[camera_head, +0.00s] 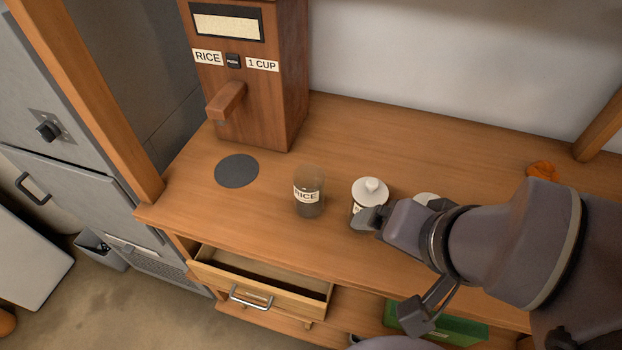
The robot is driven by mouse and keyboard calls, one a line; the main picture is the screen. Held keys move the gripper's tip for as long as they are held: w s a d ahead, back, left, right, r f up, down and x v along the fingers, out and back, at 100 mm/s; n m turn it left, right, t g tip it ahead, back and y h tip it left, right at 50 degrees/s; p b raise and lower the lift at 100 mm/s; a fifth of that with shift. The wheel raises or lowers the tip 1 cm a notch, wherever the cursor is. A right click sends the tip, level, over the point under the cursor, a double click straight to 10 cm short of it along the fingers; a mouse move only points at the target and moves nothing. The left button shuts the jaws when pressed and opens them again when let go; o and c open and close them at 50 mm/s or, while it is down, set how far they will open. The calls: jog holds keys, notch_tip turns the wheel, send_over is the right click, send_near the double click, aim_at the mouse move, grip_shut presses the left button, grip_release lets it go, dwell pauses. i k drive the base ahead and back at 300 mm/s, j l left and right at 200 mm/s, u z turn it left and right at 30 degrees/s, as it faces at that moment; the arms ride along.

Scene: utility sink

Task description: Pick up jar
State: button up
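A glass jar (309,193) with a RICE label stands upright on the wooden counter, left of my gripper. A second jar (369,193) with a white knobbed lid stands to its right, and its lower part is partly hidden by my gripper. My gripper (362,219) is low over the counter, right in front of the lidded jar's base. I cannot tell whether it touches that jar or how its fingers are set. Another white round item (427,198) shows behind my wrist, mostly hidden.
A wooden rice dispenser (250,75) stands at the back left, with a dark round pad (237,171) in front. An open drawer (262,283) juts out below the counter's front edge. A green box (455,329) sits on the lower shelf. An orange item (542,170) lies at the right.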

aim_at(309, 180)
jog(key=k+j+z, duration=0.1)
jog(key=j, duration=0.3)
jog(key=k+j+z, duration=0.15)
jog(key=j, duration=0.2)
jog(key=k+j+z, duration=0.1)
jog(key=j, duration=0.3)
jog(key=k+j+z, duration=0.1)
jog(key=j, duration=0.25)
jog(key=k, duration=0.1)
